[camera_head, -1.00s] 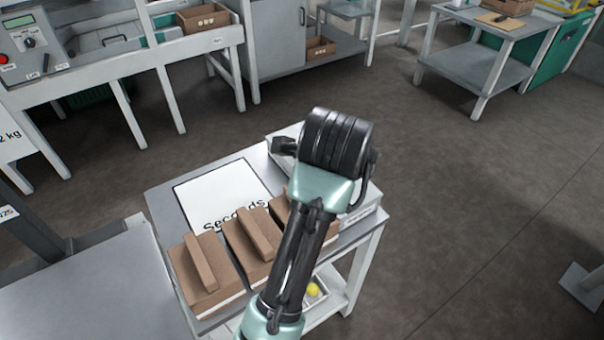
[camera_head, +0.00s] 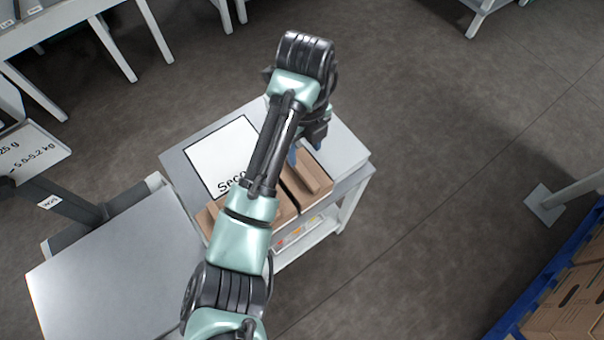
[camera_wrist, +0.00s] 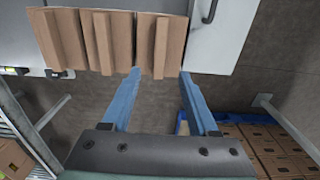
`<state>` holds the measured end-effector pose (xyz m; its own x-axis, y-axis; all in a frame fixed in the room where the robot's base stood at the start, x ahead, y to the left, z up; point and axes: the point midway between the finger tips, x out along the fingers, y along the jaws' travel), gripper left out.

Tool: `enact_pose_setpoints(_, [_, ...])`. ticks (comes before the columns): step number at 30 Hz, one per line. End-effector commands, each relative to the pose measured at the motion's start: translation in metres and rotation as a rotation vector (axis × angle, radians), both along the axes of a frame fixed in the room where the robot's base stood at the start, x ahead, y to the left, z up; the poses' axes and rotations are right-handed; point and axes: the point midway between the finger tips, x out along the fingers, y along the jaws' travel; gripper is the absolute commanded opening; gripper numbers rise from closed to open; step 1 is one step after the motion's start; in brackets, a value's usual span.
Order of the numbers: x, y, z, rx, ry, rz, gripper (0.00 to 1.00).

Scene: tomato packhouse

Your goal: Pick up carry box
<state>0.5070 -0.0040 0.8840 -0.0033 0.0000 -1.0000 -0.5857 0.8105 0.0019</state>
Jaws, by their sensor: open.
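Three brown cardboard carry boxes, each with a raised bar along its top, stand in a row on a grey table (camera_head: 183,165). In the wrist view they are the left box (camera_wrist: 46,55), the middle box (camera_wrist: 100,55) and the right box (camera_wrist: 145,50). The right box also shows in the head view (camera_head: 318,172), while my arm covers much of the other two. My gripper (camera_wrist: 160,74) is open, its blue fingers spread to either side of the right box's near end in the wrist view. Nothing is between them; I cannot tell whether they touch the box.
A white "Seconds" sheet (camera_head: 215,150) lies behind the boxes, and a pale tray (camera_head: 345,148) is to their right. A grey bench (camera_head: 110,270) stands at left. Boxes (camera_head: 580,300) are stacked on a blue pallet at lower right. Floor right of the table is clear.

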Motion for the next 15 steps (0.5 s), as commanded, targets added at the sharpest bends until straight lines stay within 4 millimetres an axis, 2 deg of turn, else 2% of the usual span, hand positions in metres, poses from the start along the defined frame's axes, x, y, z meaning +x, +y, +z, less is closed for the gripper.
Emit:
enact_pose_setpoints(3, [-0.001, 0.000, -0.023, 0.000, 0.003, 0.003, 0.60])
enact_pose_setpoints(11, [0.001, 0.001, -0.045, 0.001, -0.001, 0.002, 0.60])
enact_pose_setpoints(15, [0.002, 0.003, -0.063, 0.001, 0.001, 0.004, 0.60])
